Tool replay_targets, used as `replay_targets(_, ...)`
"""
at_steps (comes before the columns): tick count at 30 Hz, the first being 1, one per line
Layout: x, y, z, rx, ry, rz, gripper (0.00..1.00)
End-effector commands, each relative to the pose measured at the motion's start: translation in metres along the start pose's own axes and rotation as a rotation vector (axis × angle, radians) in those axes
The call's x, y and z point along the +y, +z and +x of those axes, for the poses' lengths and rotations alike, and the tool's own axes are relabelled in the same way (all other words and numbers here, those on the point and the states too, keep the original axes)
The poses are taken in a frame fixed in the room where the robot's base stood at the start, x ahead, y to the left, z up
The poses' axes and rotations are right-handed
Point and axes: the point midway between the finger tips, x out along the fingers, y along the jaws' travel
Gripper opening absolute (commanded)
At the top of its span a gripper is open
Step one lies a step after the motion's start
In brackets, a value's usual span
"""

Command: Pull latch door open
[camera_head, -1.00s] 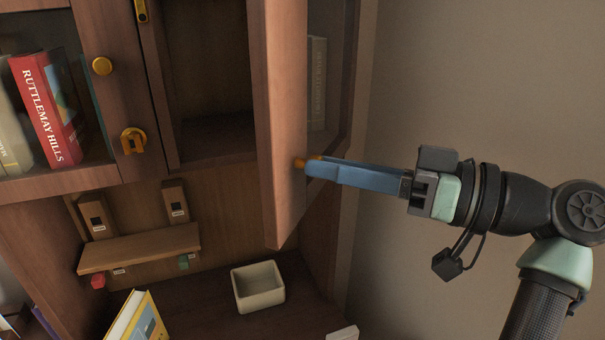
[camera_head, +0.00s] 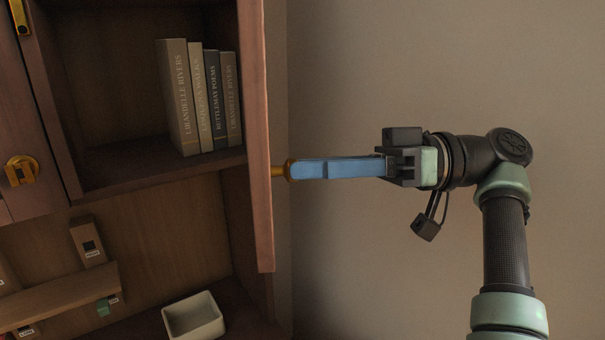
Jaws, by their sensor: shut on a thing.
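The cabinet door (camera_head: 257,130) stands swung out, seen nearly edge-on as a tall wooden strip. My gripper (camera_head: 292,170) comes from the right and its blue fingers are shut on the door's brass knob (camera_head: 279,170). The fingertips cover part of the knob. The brass latch (camera_head: 20,171) is on the frame at the left. The cabinet compartment behind the door is open to view, with several grey and beige books (camera_head: 199,100) on its shelf.
A white square bowl (camera_head: 194,317) stands on the lower surface. A small wooden shelf (camera_head: 60,300) with tagged hooks is at the lower left. The wall to the right of the door is bare around my arm.

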Motion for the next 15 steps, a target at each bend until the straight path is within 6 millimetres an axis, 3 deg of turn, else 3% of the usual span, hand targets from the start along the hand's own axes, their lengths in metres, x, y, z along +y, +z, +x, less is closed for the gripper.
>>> replay_targets(15,0.0012,0.0002,-0.0058,-0.009,-0.021,0.0,0.0)
